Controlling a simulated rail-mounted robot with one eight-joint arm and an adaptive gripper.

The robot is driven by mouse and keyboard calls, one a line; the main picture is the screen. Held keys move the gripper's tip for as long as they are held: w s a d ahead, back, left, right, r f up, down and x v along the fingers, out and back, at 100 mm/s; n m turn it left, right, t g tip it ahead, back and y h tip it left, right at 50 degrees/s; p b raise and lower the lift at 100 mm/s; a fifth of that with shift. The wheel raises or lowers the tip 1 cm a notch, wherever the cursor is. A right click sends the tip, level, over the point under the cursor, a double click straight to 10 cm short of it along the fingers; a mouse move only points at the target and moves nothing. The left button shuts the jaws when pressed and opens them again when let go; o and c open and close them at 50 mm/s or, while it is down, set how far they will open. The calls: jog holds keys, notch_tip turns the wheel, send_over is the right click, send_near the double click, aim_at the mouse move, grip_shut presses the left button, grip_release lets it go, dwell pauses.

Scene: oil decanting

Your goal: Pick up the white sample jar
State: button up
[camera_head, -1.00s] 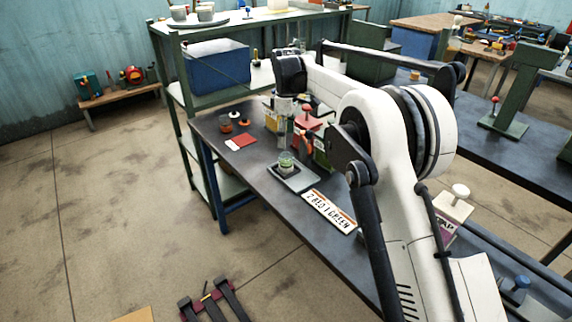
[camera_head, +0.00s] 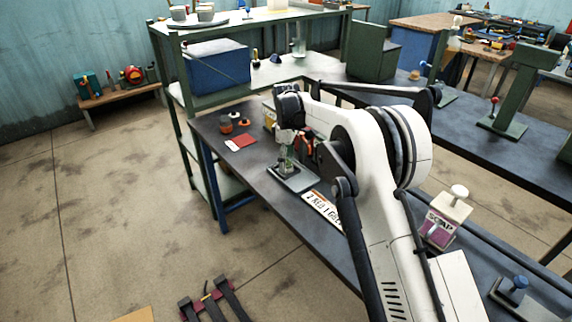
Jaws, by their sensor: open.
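My gripper (camera_head: 287,153) points down at the front left of the dark workbench. It is open, over a small clear jar with green in it (camera_head: 286,166). That jar stands on a grey tray (camera_head: 305,181), and the fingers partly hide it. I cannot tell whether the fingers are around the jar or only above it. No jar is plainly white at this size. A small white-topped item (camera_head: 234,116) stands farther back on the bench, left of my gripper.
A red-and-white card (camera_head: 241,142) and an orange-red jar (camera_head: 225,125) lie left of my gripper. A blue crate (camera_head: 217,67) sits on the green shelf behind. My arm hides part of the bench.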

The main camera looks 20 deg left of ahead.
jog(key=c, duration=1.5)
jog(key=shift+r, duration=0.15)
